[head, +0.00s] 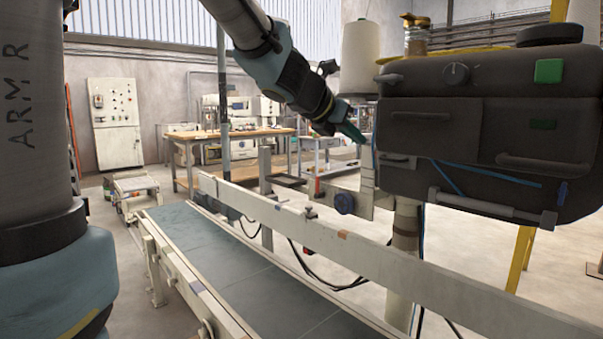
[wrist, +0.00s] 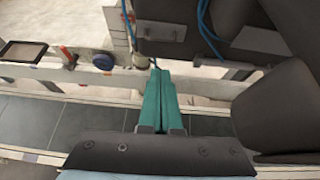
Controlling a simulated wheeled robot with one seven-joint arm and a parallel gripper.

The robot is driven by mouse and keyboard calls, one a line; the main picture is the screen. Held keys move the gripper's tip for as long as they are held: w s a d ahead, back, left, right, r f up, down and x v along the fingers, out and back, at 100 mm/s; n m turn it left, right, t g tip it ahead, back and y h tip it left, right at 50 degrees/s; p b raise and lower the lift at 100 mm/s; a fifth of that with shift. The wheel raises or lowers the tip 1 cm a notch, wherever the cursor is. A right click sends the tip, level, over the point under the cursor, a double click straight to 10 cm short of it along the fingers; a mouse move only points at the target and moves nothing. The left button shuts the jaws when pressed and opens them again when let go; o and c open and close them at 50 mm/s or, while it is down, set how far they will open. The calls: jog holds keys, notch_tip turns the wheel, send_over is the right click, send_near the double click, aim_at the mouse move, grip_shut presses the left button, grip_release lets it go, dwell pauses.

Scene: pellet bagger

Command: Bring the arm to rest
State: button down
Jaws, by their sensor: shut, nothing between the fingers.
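My arm reaches across the upper middle of the head view. My gripper (head: 354,134) has teal fingers and hangs in the air just left of the dark sewing head (head: 480,125). In the wrist view the two teal fingers of my gripper (wrist: 157,98) lie together, shut, with nothing between them. The fingertips appear above the conveyor's side rail, near the lower edge of the dark machine body (wrist: 270,110). I cannot tell from these views whether they touch the machine.
A conveyor with a grey belt (head: 230,268) and pale rail (head: 330,235) runs below. The sewing head has a green button (head: 548,71), handles and blue hoses. A white thread cone (head: 361,58) stands behind. Workbenches (head: 230,136) stand further back. Open floor lies beyond the rail.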

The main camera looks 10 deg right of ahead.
jog(key=a+f+m+g+y+p, duration=0.1)
jog(key=a+f+m+y+p, duration=0.2)
jog(key=a+f+m, duration=0.4)
jog(key=a+f+m+g+y+p, duration=0.1)
jog(key=a+f+m+y+p, duration=0.2)
jog(key=a, duration=0.6)
jog(key=s+a+f+m+g+y+p, duration=0.1)
jog(key=s+a+f+m+y+p, duration=0.1)
jog(key=s+a+m, duration=0.3)
jog(key=s+a+f+m+g+y+p, duration=0.1)
jog(key=s+a+f+m+y+p, duration=0.1)
jog(key=a+m, duration=0.8)
notch_tip(320, 180, down, 2)
jog(key=s+a+p, duration=0.1)
jog(key=s+a, duration=0.1)
jog(key=shift+s+a+f+g+p, duration=0.15)
jog(key=shift+s+f+g+p, duration=0.05)
jog(key=shift+s+g+p, duration=0.15)
